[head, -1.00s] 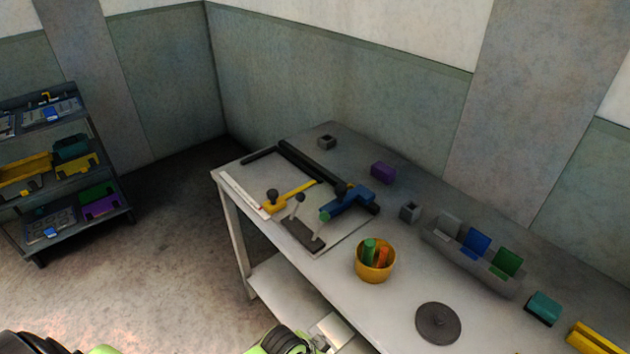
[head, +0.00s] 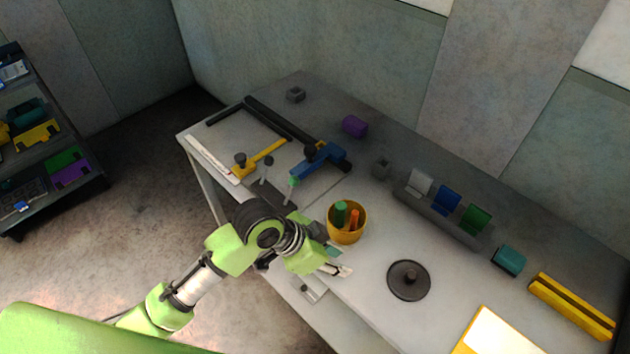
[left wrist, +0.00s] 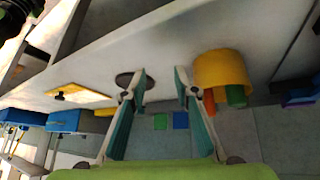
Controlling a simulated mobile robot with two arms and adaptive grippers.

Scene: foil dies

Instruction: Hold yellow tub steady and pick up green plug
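The yellow tub (head: 347,236) stands upright on the workbench. The green plug (head: 340,212) stands in it beside an orange plug (head: 354,219), both poking above the rim. My left gripper (head: 340,262) is just in front of the tub, on the near side of the bench. In the left wrist view, which looks upside down, the left gripper (left wrist: 164,90) is open and empty. There the tub (left wrist: 222,68) is right of the fingers, apart from them or nearly so, with the green plug (left wrist: 236,96) showing. My right gripper is not in view.
A dark round disc (head: 408,280) lies right of the tub. Behind are a grey rack (head: 445,218) with coloured plates, a teal block (head: 508,260) and a yellow bar (head: 572,306). A blue clamp tool (head: 325,158) lies at the left. The bench between tub and disc is clear.

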